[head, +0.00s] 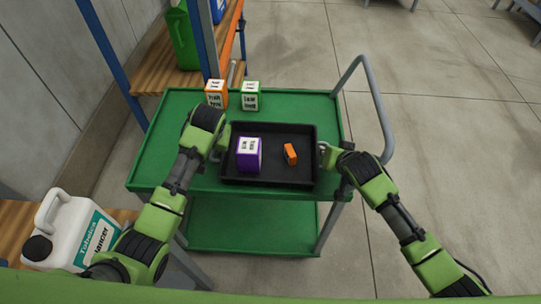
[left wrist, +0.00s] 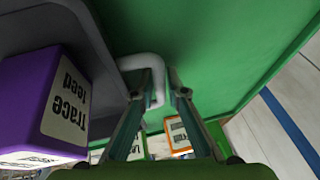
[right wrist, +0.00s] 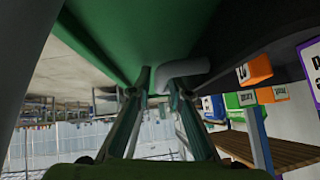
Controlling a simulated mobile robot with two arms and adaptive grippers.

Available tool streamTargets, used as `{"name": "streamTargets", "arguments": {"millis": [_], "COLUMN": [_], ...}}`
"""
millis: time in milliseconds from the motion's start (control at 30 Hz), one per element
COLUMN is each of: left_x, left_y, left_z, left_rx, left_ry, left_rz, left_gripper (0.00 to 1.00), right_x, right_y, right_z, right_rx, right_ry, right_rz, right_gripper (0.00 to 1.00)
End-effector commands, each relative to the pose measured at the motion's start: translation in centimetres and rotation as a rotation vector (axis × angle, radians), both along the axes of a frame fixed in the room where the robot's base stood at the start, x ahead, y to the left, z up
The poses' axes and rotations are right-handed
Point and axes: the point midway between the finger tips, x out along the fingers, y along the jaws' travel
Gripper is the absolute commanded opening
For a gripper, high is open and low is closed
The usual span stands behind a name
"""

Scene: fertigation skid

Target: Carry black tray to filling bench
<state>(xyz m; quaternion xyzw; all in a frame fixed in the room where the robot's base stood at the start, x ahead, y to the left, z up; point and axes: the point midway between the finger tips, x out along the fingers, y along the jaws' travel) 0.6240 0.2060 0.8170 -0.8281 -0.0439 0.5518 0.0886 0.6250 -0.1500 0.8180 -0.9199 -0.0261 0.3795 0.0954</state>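The black tray (head: 268,183) is on the green cart's top shelf, near its front edge. It holds a purple box (head: 249,154) and a small orange item (head: 290,154). My left gripper (head: 219,143) is at the tray's left side. In the left wrist view, its fingers (left wrist: 161,78) straddle a pale grey handle (left wrist: 142,62). My right gripper (head: 326,150) is at the tray's right side. In the right wrist view, its fingers (right wrist: 159,78) straddle another pale handle (right wrist: 186,69). Whether either pair of fingers presses on its handle is not clear.
An orange-labelled box (head: 216,94) and a green-labelled box (head: 250,96) stand behind the tray on the cart (head: 163,150). The cart's grey push handle (head: 379,105) rises at right. A wooden-topped rack (head: 165,75) stands at back left. A white jug (head: 70,232) is at lower left. Floor at right is clear.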

Motion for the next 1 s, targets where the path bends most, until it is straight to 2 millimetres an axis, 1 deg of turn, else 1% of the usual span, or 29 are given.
{"name": "streamTargets", "arguments": {"millis": [133, 167, 200, 467, 667, 867, 1000], "left_x": [0.0, 0.0, 0.0, 0.0, 0.1, 0.1, 0.1], "left_y": [0.0, 0.0, 0.0, 0.0, 0.0, 0.0, 0.0], "left_z": [0.0, 0.0, 0.0, 0.0, 0.4, 1.7, 3.0], "left_rx": [0.000, 0.000, 0.000, 0.000, 0.000, 0.000, 0.000], "left_ry": [0.000, 0.000, 0.000, 0.000, -0.002, -0.002, -0.002], "left_rz": [0.000, 0.000, 0.000, 0.000, 0.001, 0.001, 0.001], "left_gripper": [0.14, 0.06, 0.00, 0.00, 0.00, 0.00, 0.00], "right_x": [0.0, 0.0, 0.0, 0.0, 0.0, 0.0, 0.0], "right_y": [0.0, 0.0, 0.0, 0.0, 0.0, 0.0, 0.0], "right_z": [0.0, 0.0, 0.0, 0.0, 0.4, 1.6, 3.0], "right_rx": [0.000, 0.000, 0.000, 0.000, 0.001, 0.001, 0.001], "right_ry": [0.000, 0.000, 0.000, 0.001, -0.002, -0.002, -0.002], "right_rz": [0.000, 0.000, 0.000, 0.000, 0.000, 0.000, 0.000], "right_gripper": [0.18, 0.10, 0.00, 0.00, 0.00, 0.00, 0.00]}}
